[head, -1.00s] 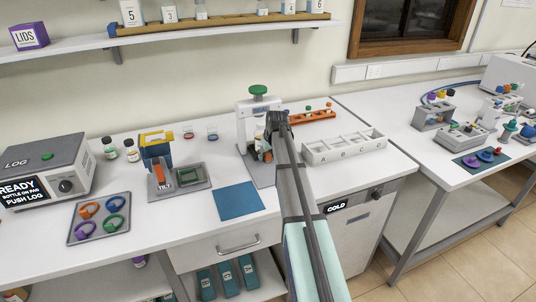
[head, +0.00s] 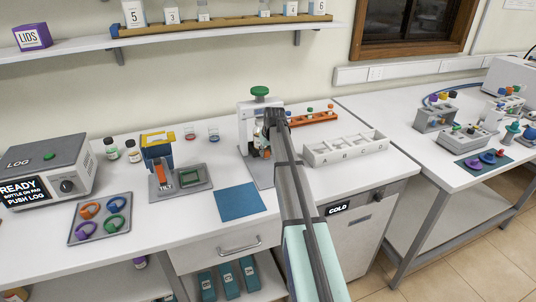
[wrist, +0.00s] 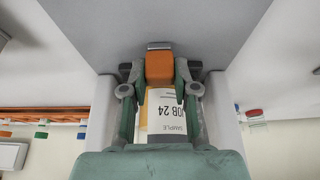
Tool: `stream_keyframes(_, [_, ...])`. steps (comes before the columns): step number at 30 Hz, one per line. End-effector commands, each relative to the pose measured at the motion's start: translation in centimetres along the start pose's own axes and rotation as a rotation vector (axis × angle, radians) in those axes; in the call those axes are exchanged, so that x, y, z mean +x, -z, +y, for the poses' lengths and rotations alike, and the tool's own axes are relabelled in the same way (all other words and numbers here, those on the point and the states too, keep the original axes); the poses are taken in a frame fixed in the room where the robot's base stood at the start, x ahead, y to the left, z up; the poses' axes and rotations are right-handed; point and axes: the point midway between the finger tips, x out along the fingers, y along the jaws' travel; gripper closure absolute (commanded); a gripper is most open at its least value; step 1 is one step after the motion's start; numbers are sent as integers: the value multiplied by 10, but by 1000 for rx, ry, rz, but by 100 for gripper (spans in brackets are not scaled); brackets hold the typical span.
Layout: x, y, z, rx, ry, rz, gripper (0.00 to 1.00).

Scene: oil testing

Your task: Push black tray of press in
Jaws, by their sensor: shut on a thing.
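The press (head: 250,118) is a grey-white stand with a green knob (head: 260,91) on top, on the bench. My gripper (wrist: 160,75) is at the front of the press, with its fingers closed on an orange block (wrist: 159,68), which looks like the tray's handle. The orange also shows low at the press in the head view (head: 267,153). A bottle labelled SAMPLE JOB 24 (wrist: 166,115) stands inside the press, seen upside down in the wrist view. The black tray itself is mostly hidden by my arm and gripper; how far in it sits cannot be told.
A blue mat (head: 240,202) lies in front of the press. A white compartment rack (head: 345,150) stands to the right, with an orange rack (head: 314,118) behind it. A tilt stand (head: 161,183) is on the left. The bench front beside the mat is clear.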

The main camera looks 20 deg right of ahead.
Motion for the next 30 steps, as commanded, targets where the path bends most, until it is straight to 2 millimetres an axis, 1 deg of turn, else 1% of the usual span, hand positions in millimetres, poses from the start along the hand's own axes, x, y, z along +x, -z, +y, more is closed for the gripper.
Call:
stream_keyframes(1, [0,4,0,0,0,11,100])
stream_keyframes(3, [0,5,0,0,0,13,100])
stream_keyframes(4, [0,5,0,0,-1,14,61])
stream_keyframes(5, [0,5,0,0,-1,14,50])
stream_keyframes(6, [0,5,0,0,0,13,46])
stream_keyframes(14, [0,4,0,0,0,10,46])
stream_keyframes(19, [-9,3,0,0,0,10,46])
stream_keyframes(23, [-27,2,0,0,-1,12,46])
stream_keyframes(30, [-73,2,0,1,-1,12,46])
